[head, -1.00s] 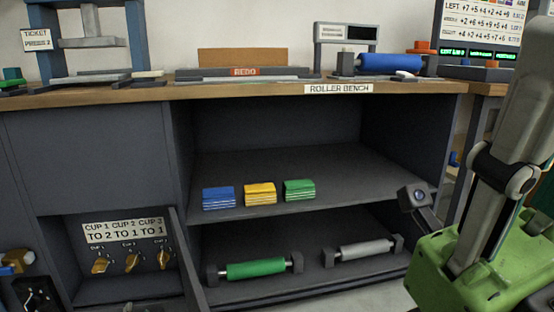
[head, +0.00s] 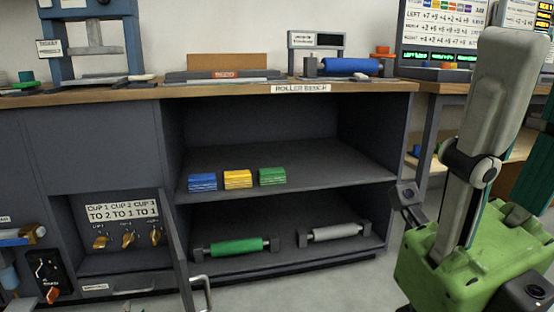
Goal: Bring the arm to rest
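A grey arm link of mine (head: 495,95) stands upright at the right side of the head view. It joins a round dark joint and a lighter lower link above a green body part (head: 450,270) at the lower right. No fingertips of either gripper show. My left arm cannot be made out in this view.
The roller bench (head: 345,88) stands ahead. Its open shelves hold blue (head: 202,182), yellow (head: 238,179) and green (head: 272,176) stacks above a green roller (head: 238,246) and a grey roller (head: 335,231). A cabinet door (head: 180,262) stands open. Clear floor lies in front.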

